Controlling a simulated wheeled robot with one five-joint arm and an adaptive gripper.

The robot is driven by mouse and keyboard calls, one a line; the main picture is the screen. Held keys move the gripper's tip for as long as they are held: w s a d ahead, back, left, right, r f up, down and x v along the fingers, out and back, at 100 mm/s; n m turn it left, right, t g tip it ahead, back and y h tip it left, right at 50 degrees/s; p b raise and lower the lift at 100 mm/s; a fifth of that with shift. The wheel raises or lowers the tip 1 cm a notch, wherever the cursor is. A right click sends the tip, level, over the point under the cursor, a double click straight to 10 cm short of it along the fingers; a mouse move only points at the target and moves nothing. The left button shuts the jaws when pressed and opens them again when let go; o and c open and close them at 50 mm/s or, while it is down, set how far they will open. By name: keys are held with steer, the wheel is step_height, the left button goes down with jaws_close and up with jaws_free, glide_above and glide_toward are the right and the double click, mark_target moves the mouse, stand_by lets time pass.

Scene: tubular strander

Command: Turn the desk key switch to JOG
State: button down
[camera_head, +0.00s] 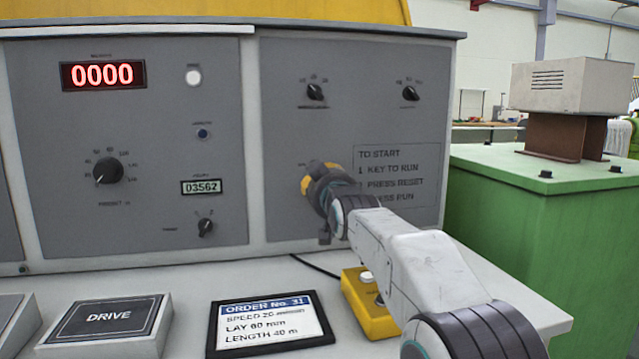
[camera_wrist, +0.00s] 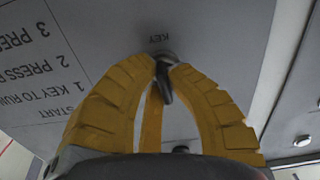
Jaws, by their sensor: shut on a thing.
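The key switch (camera_wrist: 168,58) is a small dark round part on the grey desk panel, under the word KEY, which shows upside down in the wrist view. A dark key (camera_wrist: 165,88) sticks out of it. My gripper (camera_wrist: 164,72) has its two yellow fingers closed in on the key from both sides. In the head view my gripper (camera_head: 313,181) is against the panel, left of the start instructions, and hides the switch and key. No JOG mark can be read, so the key's position cannot be told.
The start instructions (camera_head: 398,178) are printed on the panel to the right. Dark knobs (camera_head: 315,91) are higher up. An order card (camera_head: 269,322) and a yellow box (camera_head: 368,304) lie on the desk below my arm. A green cabinet (camera_head: 540,215) stands at right.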

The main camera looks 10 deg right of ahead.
steer(key=shift+f+m, duration=0.1)
steer(key=shift+m, duration=0.3)
steer(key=c, duration=1.2)
jaws_free()
steer(key=shift+a, duration=0.1)
steer(key=shift+s, duration=0.1)
steer(key=shift+s, duration=5.9)
